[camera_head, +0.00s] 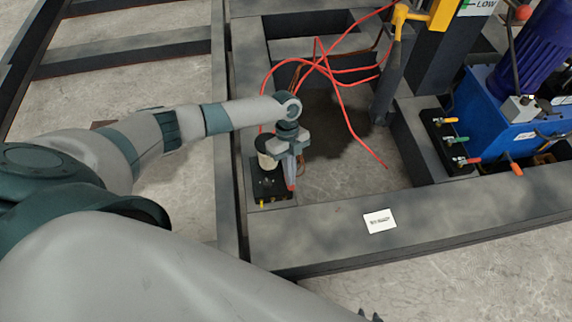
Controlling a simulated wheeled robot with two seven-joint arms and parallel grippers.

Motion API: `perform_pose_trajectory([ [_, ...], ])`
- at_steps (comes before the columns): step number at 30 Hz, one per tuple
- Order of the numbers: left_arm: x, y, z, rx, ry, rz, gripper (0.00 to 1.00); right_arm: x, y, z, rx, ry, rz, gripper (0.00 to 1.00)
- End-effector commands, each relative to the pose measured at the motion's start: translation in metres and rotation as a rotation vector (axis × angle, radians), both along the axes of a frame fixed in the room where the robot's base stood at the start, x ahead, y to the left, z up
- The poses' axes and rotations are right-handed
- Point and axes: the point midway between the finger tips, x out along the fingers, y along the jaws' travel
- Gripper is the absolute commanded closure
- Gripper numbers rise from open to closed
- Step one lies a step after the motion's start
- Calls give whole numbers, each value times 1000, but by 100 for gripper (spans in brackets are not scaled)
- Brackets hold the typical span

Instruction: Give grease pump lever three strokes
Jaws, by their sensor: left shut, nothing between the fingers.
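The rest of the lever is hidden behind the gripper.
Red hoses (340,95) loop behind and right of my gripper. A black valve block (447,145) with coloured levers and a blue power unit (500,125) stand at the right. A white label (379,220) lies on the front beam (320,235).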

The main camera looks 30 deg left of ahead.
Motion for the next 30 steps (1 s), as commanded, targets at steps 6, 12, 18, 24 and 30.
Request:
perform_pose_trajectory([
  [6,-2,-2,-4,-1,1,0,100,0,0,-2,0,0,0,69],
  [12,-6,-5,-11,-1,0,0,100,0,0,-3,0,0,0,69],
  [18,-7,-5,-11,0,0,0,100,0,0,-3,0,0,0,69],
  [24,-7,-5,-12,0,0,0,100,-1,-2,-3,-2,0,2,69],
  [30,-10,-7,-19,0,0,0,100,0,-1,-6,0,0,1,69],
])
